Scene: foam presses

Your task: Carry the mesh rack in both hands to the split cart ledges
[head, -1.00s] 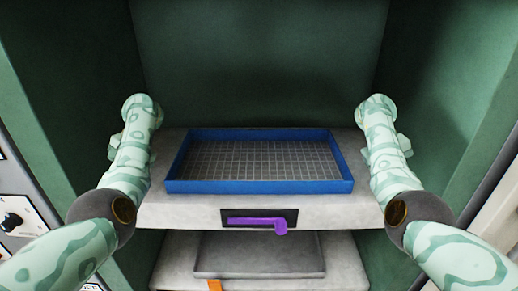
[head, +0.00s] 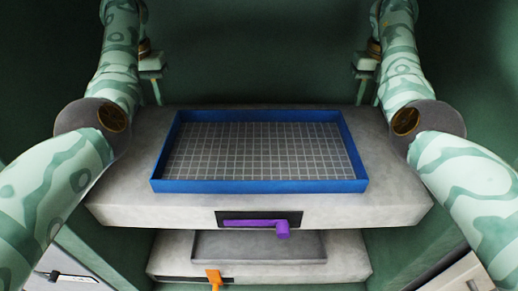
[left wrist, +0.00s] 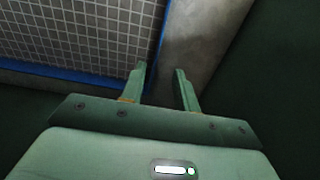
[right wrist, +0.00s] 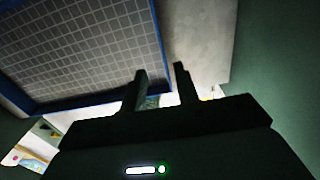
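The mesh rack (head: 262,150), a grey grid in a blue rectangular frame, lies flat on the upper grey slab. It also shows in the left wrist view (left wrist: 95,30) and the right wrist view (right wrist: 90,50). My left gripper (head: 150,90) is beyond the slab's left side, apart from the rack; its two fingers (left wrist: 160,72) are spread and empty. My right gripper (head: 367,90) is beyond the right side, also apart from the rack; its fingers (right wrist: 160,70) are spread and empty. I cannot make out the split cart ledges.
The upper grey slab (head: 120,190) carries a purple handle (head: 255,223) on its front. A lower slab (head: 340,255) has a dark recessed plate (head: 260,246) and an orange handle (head: 214,278). Dark green walls close in the back and sides.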

